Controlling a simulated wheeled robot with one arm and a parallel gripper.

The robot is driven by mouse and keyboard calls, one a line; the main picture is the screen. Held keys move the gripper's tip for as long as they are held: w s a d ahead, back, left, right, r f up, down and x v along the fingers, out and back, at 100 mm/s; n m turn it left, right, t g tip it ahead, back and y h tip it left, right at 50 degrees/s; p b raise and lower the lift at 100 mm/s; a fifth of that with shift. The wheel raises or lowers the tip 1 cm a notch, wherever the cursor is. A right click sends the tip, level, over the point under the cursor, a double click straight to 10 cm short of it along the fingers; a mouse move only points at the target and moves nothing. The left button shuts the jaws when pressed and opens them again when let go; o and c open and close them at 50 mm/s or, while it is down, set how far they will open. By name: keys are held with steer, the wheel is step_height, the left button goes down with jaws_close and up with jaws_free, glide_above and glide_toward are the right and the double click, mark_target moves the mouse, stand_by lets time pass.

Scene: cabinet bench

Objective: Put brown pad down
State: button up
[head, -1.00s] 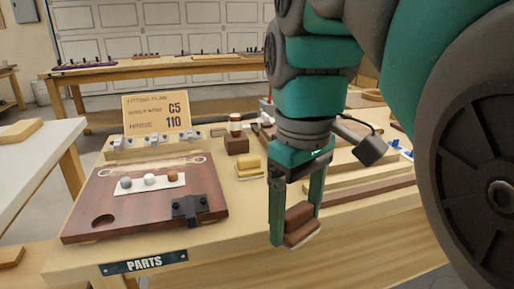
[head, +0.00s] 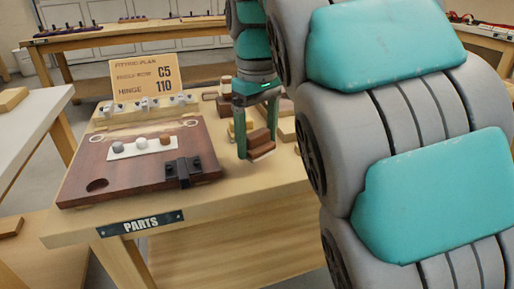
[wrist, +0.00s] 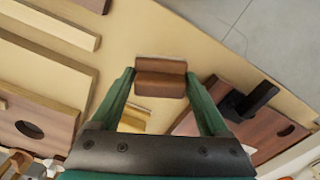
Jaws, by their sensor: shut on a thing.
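The brown pad (head: 258,142) is a small block with a pale underside. My gripper (head: 256,146) is shut on it and holds it near the bench's front edge, right of the dark wooden panel (head: 110,175). In the wrist view the pad (wrist: 160,86) sits between the two green fingertips (wrist: 160,78), over bare bench top. The head view does not clearly show the gap between the pad and the bench. A yellow pad (wrist: 134,118) lies on the bench, partly hidden by my gripper.
The panel carries a black hinge (head: 183,171) and a pale strip with three round knobs. A fitting-plan sign (head: 143,78) stands behind it. Wooden strips (wrist: 45,75) lie on the bench on the other side. My arm hides the bench's right part in the head view.

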mark_target(257, 151)
steer(key=shift+f, duration=1.4)
steer(key=shift+f, duration=0.1)
steer(key=o, duration=1.2)
